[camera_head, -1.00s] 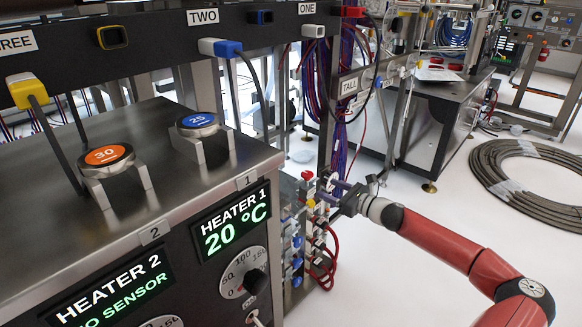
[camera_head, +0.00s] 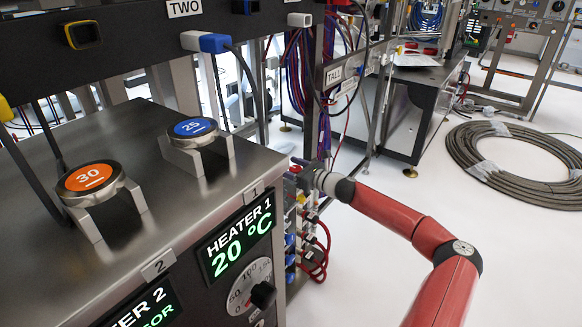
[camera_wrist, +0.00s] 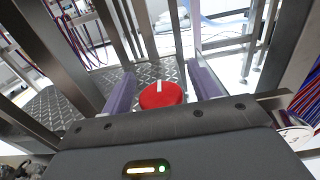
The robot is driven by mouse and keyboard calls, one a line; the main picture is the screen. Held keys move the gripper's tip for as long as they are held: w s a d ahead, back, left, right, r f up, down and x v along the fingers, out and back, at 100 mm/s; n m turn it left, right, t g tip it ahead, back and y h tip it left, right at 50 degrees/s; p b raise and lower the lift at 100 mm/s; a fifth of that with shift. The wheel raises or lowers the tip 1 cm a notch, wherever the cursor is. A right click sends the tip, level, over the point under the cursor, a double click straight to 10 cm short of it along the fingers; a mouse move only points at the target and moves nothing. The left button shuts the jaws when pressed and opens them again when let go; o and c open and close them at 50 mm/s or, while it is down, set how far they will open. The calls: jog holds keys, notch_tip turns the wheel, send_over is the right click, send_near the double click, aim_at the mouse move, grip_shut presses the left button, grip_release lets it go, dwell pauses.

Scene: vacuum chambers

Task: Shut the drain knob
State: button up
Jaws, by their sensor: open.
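A round red knob (camera_wrist: 162,95) with a white mark shows in the wrist view, between the two purple fingers of my gripper (camera_wrist: 161,72). The fingers stand apart, one on each side of the knob, and I cannot tell whether either touches it. No label shows on the knob, so I cannot confirm it is the drain knob. In the head view my gripper (camera_head: 303,164) is at the top of a column of coloured valves (camera_head: 302,235), just beyond the heater's right edge. There my gripper mostly hides the top of the column.
The steel heater box (camera_head: 120,190) stands at the left, with an orange disc (camera_head: 95,177) and a blue disc (camera_head: 195,127) on supports. Red hoses (camera_head: 322,250) hang beside the valves. Metal frame posts surround my gripper. A coiled hose (camera_head: 520,165) lies on the floor at right.

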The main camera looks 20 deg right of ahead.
jog(key=shift+c, duration=0.2)
jog(key=c, duration=0.9)
jog(key=shift+c, duration=0.2)
